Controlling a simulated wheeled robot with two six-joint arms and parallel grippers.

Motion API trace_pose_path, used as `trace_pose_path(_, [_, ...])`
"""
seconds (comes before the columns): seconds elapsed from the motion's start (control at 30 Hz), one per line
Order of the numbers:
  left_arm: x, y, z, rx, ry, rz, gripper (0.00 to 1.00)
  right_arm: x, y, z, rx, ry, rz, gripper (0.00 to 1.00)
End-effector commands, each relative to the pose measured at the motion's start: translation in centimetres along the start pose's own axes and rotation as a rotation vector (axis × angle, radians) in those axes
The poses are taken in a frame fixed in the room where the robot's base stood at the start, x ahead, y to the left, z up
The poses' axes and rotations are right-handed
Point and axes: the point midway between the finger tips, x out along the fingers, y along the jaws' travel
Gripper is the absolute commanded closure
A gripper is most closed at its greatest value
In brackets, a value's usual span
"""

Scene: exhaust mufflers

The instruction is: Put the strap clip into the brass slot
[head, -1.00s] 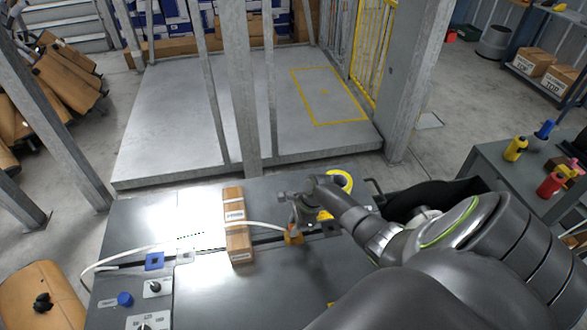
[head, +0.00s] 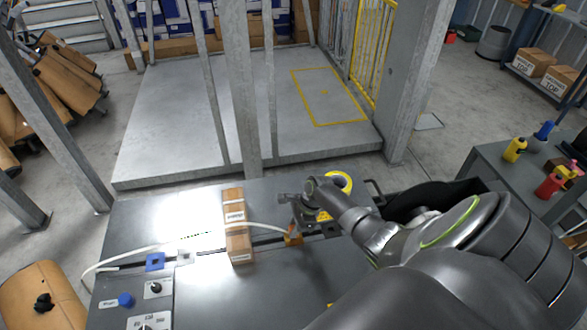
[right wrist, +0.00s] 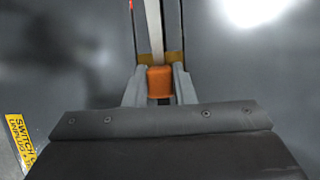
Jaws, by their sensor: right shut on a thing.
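The orange strap clip (right wrist: 159,80) is at the end of a white strap (head: 205,234), between the fingertips of my right gripper (head: 292,231). In the right wrist view, the right gripper (right wrist: 159,88) is shut on the clip. The brass slot (right wrist: 175,58) shows as a brass-coloured edge on both sides of the strap, just beyond the clip. The fingers and clip hide most of the slot, so I cannot tell whether the clip is in it or only over it. My left gripper is not in view.
The strap passes over a cardboard box (head: 236,243) on the grey bench (head: 205,300). A blue block (head: 155,261) and a blue knob (head: 126,299) are at the bench's left. A yellow tape roll (head: 340,182) is behind my right wrist.

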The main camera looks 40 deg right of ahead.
Motion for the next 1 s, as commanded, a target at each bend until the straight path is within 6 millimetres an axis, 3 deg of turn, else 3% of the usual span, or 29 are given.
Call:
trace_pose_path(0.43, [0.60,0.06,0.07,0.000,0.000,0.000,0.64,0.86,0.00,-0.33,0.000,0.000,0.001,0.97])
trace_pose_path(0.47, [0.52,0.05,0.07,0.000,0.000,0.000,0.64,0.77,0.00,-0.29,0.000,0.000,0.000,0.73])
trace_pose_path(0.63, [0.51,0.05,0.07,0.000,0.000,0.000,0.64,0.75,0.00,-0.28,0.000,0.000,0.000,0.52])
trace_pose_path(1.0, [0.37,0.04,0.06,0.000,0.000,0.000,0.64,0.22,-0.06,-0.30,-0.001,0.000,-0.002,0.52])
